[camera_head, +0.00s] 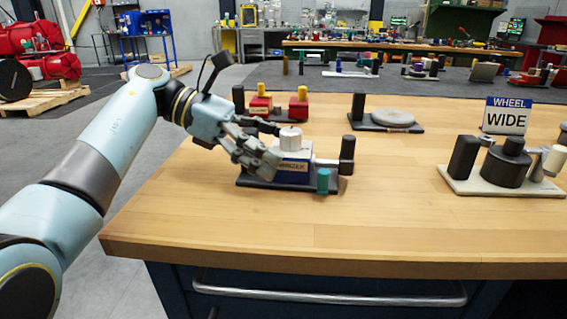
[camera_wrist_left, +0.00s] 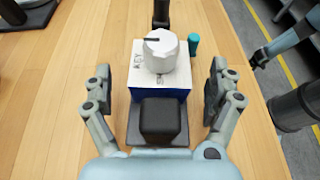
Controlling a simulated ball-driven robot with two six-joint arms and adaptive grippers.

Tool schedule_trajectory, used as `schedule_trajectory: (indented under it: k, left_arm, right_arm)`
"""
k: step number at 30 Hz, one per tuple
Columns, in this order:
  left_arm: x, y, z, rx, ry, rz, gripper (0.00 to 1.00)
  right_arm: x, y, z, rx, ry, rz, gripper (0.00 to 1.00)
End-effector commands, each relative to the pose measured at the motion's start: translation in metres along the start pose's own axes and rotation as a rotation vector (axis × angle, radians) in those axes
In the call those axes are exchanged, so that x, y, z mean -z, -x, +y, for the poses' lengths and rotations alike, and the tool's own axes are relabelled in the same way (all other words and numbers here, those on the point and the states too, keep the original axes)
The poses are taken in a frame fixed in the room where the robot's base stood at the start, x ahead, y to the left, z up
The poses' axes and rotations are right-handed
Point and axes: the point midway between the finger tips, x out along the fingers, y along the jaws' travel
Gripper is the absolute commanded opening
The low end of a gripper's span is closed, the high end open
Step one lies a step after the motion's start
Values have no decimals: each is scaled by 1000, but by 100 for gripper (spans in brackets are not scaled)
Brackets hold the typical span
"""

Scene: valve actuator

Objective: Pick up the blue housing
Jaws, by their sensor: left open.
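The blue housing (camera_head: 294,174) is a box with blue sides, a pale top and a white faceted knob, standing on a dark base plate (camera_head: 262,182) on the wooden table. In the left wrist view the housing (camera_wrist_left: 160,95) is straight ahead, its lettered top facing me. My left gripper (camera_head: 256,148) is open at the housing's left end. In the wrist view its fingers (camera_wrist_left: 160,92) are spread either side of a black block (camera_wrist_left: 162,121) in front of the housing, apart from both. A small dark right gripper (camera_wrist_left: 258,60) shows at the right; its jaws are unclear.
A black post (camera_head: 347,148) and a teal peg (camera_head: 323,181) stand close by the housing. Behind are red blocks (camera_head: 298,106) and a grey disc (camera_head: 390,118) on plates. A WHEEL WIDE sign (camera_head: 506,116) and black cylinder (camera_head: 506,168) stand right. The table's front is clear.

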Motion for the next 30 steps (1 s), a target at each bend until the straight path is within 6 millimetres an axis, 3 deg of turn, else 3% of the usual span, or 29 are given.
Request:
schedule_trajectory:
  k: [3,21,30]
  left_arm:
    - [0,0,0,0,0,0,88]
    - [0,1,0,0,1,0,9]
    - [-6,3,1,-1,-4,-2,7]
  right_arm:
    - [0,0,0,0,0,0,55]
    - [0,0,0,0,0,0,55]
    - [0,0,0,0,0,0,55]
